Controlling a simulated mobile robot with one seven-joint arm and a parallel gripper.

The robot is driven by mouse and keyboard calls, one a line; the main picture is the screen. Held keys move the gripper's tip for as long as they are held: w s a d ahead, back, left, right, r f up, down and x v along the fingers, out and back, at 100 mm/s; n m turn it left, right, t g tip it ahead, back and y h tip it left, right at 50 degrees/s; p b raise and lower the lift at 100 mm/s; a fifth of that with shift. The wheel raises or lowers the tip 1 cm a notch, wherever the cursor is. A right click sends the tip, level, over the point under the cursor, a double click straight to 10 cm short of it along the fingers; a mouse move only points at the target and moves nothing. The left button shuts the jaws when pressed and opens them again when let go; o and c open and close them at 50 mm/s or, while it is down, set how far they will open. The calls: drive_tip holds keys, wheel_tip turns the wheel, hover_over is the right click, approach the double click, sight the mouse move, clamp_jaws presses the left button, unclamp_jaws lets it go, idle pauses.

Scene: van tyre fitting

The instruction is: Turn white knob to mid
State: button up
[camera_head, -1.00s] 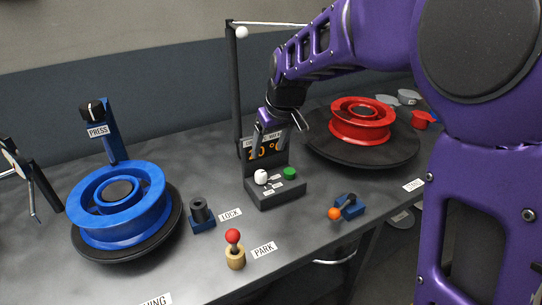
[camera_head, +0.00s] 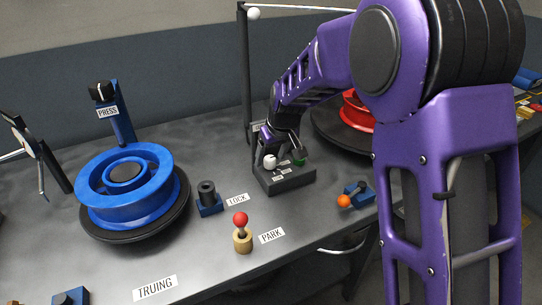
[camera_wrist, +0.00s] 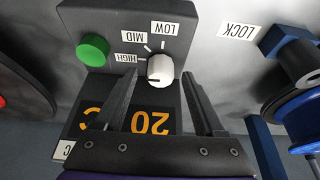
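The white knob (camera_wrist: 160,70) is on a dark control box (camera_wrist: 180,15) with LOW, MID and HIGH labels and tick marks. I cannot tell for sure which mark its pointer faces. It also shows in the head view (camera_head: 270,160), at the front of the box (camera_head: 287,181). My gripper (camera_wrist: 158,74) is open, with a dark finger on each side of the knob in the wrist view and gaps between. In the head view my gripper (camera_head: 284,154) hangs low over the box and partly hides the box and its display.
A green button (camera_wrist: 92,50) sits beside the knob, close to one finger. An orange "20" display (camera_wrist: 150,122) lies between the fingers. In the head view, a red-topped PARK lever (camera_head: 241,220), the LOCK post (camera_head: 207,195) and a blue wheel (camera_head: 125,185) stand left of the box.

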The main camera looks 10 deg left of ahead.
clamp_jaws()
drive_tip(key=shift+r+m+p, duration=0.1)
drive_tip(key=shift+m+p, duration=0.2)
drive_tip(key=shift+m, duration=0.1)
drive_tip(key=m, duration=0.1)
drive_tip(key=m+h+p, duration=0.1)
drive_tip(key=shift+s+a+m+t, duration=0.1)
drive_tip(key=shift+a+m+t, duration=0.05)
drive_tip(key=shift+m+t, duration=0.15)
drive_tip(key=m+h+p, duration=0.2)
drive_tip(key=m, duration=0.3)
drive_tip(key=shift+a, duration=0.1)
drive_tip(key=shift+m, duration=0.3)
drive_tip(key=shift+o, duration=0.2)
unclamp_jaws()
